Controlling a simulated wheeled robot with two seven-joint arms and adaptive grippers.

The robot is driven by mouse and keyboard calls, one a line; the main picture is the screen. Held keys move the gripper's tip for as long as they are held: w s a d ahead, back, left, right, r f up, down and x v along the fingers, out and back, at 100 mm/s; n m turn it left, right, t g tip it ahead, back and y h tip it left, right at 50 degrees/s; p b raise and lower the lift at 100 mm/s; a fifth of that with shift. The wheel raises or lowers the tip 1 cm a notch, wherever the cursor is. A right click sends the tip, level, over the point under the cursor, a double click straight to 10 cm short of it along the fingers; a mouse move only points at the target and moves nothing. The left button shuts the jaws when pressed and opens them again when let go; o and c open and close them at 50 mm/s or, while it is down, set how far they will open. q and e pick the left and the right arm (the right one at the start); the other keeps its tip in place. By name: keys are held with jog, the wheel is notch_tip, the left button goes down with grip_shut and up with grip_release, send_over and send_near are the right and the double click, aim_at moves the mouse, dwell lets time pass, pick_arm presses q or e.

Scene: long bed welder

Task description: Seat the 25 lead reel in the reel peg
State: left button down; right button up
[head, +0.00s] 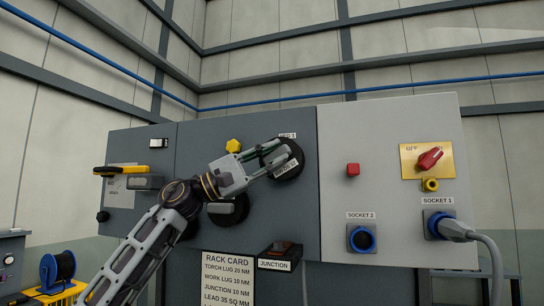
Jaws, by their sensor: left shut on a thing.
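A dark round reel (293,170) with a small pale label is at the upper right of the dark grey panel (218,134), just below a small white label. The label's print is too small to read surely. My left gripper (275,157) reaches in from the left and is shut on this reel. The reel is close against the panel face; I cannot tell whether it touches. The reel peg is not visible; the reel and gripper cover that spot. My right gripper is not in view.
More dark round parts (236,214) sit lower on the panel, partly behind my left arm. A yellow knob (233,146) is left of the gripper. A junction box (281,250) juts out below. The light grey panel (385,130) at right carries sockets and a red switch (430,158).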

pick_arm(q)
jog(key=shift+w+d, duration=0.2)
jog(key=shift+w, duration=0.45)
dwell(0.3)
jog(key=c, duration=1.2)
grip_release()
jog(key=shift+o, duration=0.2)
jog(key=shift+a+f, duration=0.1)
jog(key=v, duration=1.1)
jog(key=shift+a, duration=0.4)
jog(key=shift+f, duration=0.1)
